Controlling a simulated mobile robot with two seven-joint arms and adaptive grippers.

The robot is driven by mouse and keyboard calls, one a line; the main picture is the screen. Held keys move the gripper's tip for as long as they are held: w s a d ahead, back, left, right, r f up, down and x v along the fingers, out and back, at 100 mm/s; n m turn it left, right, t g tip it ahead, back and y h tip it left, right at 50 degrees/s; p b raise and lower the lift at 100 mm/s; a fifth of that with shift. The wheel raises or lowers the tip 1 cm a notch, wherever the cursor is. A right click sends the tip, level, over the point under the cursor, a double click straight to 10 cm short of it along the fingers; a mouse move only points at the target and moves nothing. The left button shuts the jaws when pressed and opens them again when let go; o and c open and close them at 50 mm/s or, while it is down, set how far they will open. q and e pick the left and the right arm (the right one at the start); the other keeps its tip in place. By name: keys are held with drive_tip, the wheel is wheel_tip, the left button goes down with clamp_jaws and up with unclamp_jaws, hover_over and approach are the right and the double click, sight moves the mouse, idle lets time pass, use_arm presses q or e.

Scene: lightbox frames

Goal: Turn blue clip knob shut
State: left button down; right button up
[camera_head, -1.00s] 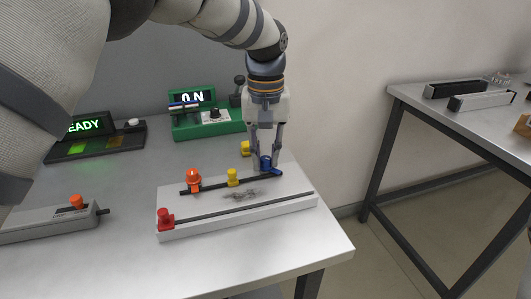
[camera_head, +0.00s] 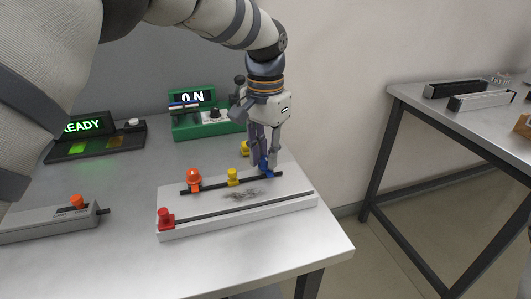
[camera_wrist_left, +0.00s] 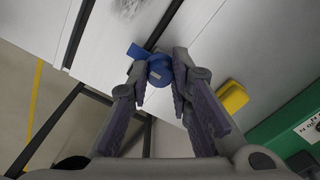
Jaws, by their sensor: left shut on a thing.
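The blue clip knob (camera_head: 265,170) sits at the right end of the dark bar on the white board (camera_head: 220,221). My left gripper (camera_head: 265,165) points down over it, with its fingers on either side. In the left wrist view the blue knob (camera_wrist_left: 160,70) lies between the tips of my left gripper (camera_wrist_left: 160,76), and its blue lever sticks out toward the upper left. The gripper is shut on the knob. The fingers hide part of the knob in the head view. My right gripper is not in view.
An orange knob (camera_head: 194,178) and a yellow knob (camera_head: 233,177) stand on the same bar, a red knob (camera_head: 165,215) at the front left corner. A green box (camera_head: 190,129) stands behind. A grey device (camera_head: 45,224) is at left. Bare table lies in front.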

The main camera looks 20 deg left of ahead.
sight(265, 158)
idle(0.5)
use_arm(q)
drive_tip(key=c, duration=1.4)
unclamp_jaws()
drive_tip(key=shift+c, duration=0.2)
wheel_tip(265, 158, up, 12)
drive_tip(key=shift+f, duration=0.1)
